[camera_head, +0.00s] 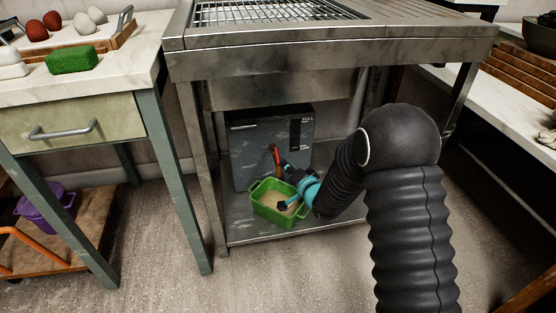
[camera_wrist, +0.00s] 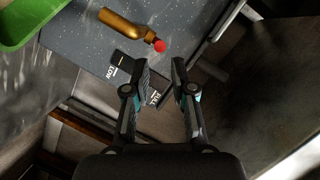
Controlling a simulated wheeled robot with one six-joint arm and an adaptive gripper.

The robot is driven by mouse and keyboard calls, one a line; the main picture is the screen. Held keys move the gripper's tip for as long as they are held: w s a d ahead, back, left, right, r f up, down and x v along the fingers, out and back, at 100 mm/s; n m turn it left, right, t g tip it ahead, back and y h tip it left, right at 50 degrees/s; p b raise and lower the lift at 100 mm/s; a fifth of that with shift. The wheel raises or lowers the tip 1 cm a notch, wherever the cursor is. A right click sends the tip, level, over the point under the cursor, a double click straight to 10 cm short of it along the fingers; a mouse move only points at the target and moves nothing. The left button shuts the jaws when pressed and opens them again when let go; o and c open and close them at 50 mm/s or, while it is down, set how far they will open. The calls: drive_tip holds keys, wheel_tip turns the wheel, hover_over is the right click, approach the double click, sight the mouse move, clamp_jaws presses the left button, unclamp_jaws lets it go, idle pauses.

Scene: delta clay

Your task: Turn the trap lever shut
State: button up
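The trap is a grey box (camera_head: 258,140) under the steel sink stand, with a dark panel on its front right marked FULL. Its lever (camera_head: 275,153) stands out from the front as an orange-red bar. In the wrist view the lever (camera_wrist: 125,22) is a brass-coloured bar with a red tip (camera_wrist: 159,45), lying slantwise over the speckled grey box face (camera_wrist: 88,40). My gripper (camera_wrist: 160,68) is open and empty, its two fingers apart just below the red tip, which is not between them. In the head view my gripper (camera_head: 285,188) is in front of the box, above a green tub.
The green tub (camera_head: 256,205) with pale contents stands before the box on the steel shelf (camera_head: 240,232). The stand's legs flank the opening. A table (camera_head: 120,75) with a green sponge (camera_head: 71,59) is at left. A purple bucket (camera_head: 47,207) sits lower left.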

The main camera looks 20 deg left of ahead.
sight(278, 157)
drive_tip(key=x, duration=0.7)
drive_tip(key=shift+w+a+f, duration=0.1)
drive_tip(key=shift+w+a, duration=0.15)
drive_tip(key=shift+w, duration=0.05)
clamp_jaws()
